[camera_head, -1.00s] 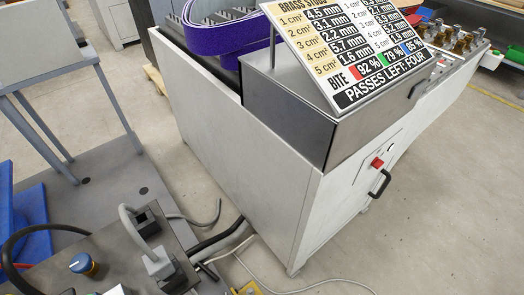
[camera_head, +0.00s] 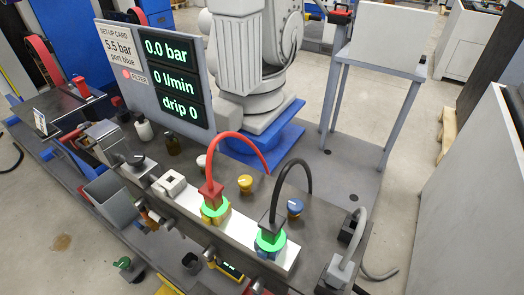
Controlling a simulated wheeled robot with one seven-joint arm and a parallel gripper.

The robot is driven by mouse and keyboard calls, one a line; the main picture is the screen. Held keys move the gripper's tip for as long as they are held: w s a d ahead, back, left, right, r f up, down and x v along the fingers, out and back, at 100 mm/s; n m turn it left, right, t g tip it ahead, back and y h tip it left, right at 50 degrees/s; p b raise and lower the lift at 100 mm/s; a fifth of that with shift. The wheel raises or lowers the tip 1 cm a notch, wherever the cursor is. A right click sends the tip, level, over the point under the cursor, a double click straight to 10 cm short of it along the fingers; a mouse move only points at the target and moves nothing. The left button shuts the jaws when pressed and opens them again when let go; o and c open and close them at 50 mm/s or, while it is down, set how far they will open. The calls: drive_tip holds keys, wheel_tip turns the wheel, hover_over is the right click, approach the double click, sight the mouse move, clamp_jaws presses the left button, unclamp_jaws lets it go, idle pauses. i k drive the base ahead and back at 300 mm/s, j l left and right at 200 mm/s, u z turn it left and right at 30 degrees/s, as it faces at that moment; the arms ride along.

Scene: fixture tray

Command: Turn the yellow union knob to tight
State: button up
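A yellow knob (camera_head: 245,183) stands on the dark bench top near the middle of the view, between the red hose and the black hose. A blue knob (camera_head: 295,207) with a pale mark stands to its right. In front, a white block carries two fittings with green rings: the red hose (camera_head: 240,138) ends at the left fitting (camera_head: 215,210), the black hose (camera_head: 283,172) at the right fitting (camera_head: 270,242). The yellow knob's marking is too small to read. My gripper is not in view.
A display panel (camera_head: 180,75) reads 0.0 bar, 0 l/min, drip 0; its card says 5.5 bar, port blue. A large white machine (camera_head: 238,60) stands behind on a blue base. Small bottles (camera_head: 143,128) stand by the panel. Grey floor (camera_head: 420,125) is clear at right.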

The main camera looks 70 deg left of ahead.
sight(245, 181)
drive_tip(key=u, duration=2.2)
